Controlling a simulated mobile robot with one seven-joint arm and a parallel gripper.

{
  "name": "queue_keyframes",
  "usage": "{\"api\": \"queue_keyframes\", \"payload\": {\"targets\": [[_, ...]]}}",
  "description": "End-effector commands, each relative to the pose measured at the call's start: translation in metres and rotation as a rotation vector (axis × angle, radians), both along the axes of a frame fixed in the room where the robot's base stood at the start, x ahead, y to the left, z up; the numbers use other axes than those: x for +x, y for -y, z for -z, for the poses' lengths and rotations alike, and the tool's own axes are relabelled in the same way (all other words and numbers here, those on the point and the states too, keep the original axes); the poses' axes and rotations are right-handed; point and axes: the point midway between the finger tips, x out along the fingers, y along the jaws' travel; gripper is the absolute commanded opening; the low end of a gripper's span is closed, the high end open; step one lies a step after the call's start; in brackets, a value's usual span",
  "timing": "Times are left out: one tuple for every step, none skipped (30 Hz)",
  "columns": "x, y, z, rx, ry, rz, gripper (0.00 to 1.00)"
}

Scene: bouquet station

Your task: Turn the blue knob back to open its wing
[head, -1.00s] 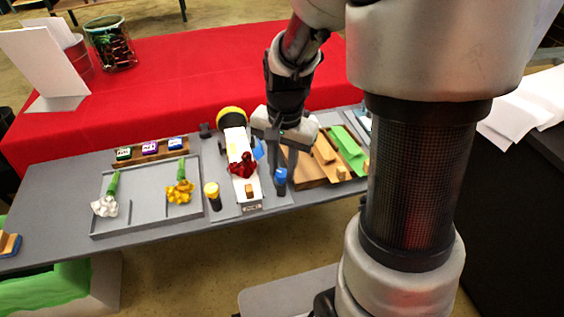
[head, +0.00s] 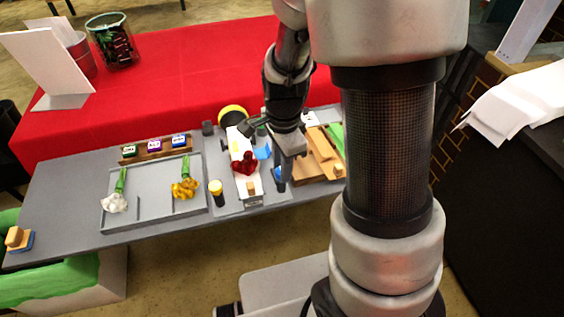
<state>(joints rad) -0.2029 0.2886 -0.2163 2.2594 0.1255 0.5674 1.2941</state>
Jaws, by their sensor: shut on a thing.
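A dark red flower (head: 244,163) lies on the holder.
A yellow knob (head: 215,187) stands left of the holder. A grey tray (head: 150,220) with white and yellow flowers is further left. Labelled blocks (head: 179,141) sit behind it. A wooden rack (head: 315,165) stands close on the right.

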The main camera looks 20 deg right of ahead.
Motion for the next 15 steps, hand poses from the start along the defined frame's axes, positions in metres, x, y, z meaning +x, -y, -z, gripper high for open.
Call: {"api": "queue_keyframes", "payload": {"targets": [[0.0005, 0.0001, -0.0010, 0.000, 0.002, 0.009, 0.02], [0.0006, 0.0001, -0.0009, 0.000, 0.002, 0.013, 0.02], [0.0006, 0.0001, -0.0008, 0.000, 0.002, 0.018, 0.02], [0.0007, 0.0001, -0.0007, 0.000, 0.002, 0.021, 0.02], [0.0007, 0.0002, -0.0007, 0.000, 0.002, 0.024, 0.02], [0.0007, 0.0002, -0.0006, 0.000, 0.003, 0.027, 0.02], [0.0007, 0.0002, -0.0005, 0.001, 0.003, 0.028, 0.02], [0.0008, 0.0002, -0.0005, 0.001, 0.003, 0.029, 0.02], [0.0008, 0.0002, -0.0004, 0.001, 0.003, 0.029, 0.02], [0.0008, 0.0002, -0.0004, 0.001, 0.003, 0.030, 0.02], [0.0008, 0.0002, -0.0004, 0.001, 0.003, 0.030, 0.02], [0.0008, 0.0002, -0.0004, 0.001, 0.003, 0.030, 0.02], [0.0008, 0.0002, -0.0004, 0.001, 0.003, 0.030, 0.02], [0.0008, 0.0002, -0.0004, 0.001, 0.003, 0.030, 0.02], [0.0008, 0.0001, -0.0004, 0.001, 0.003, 0.029, 0.02]]}}
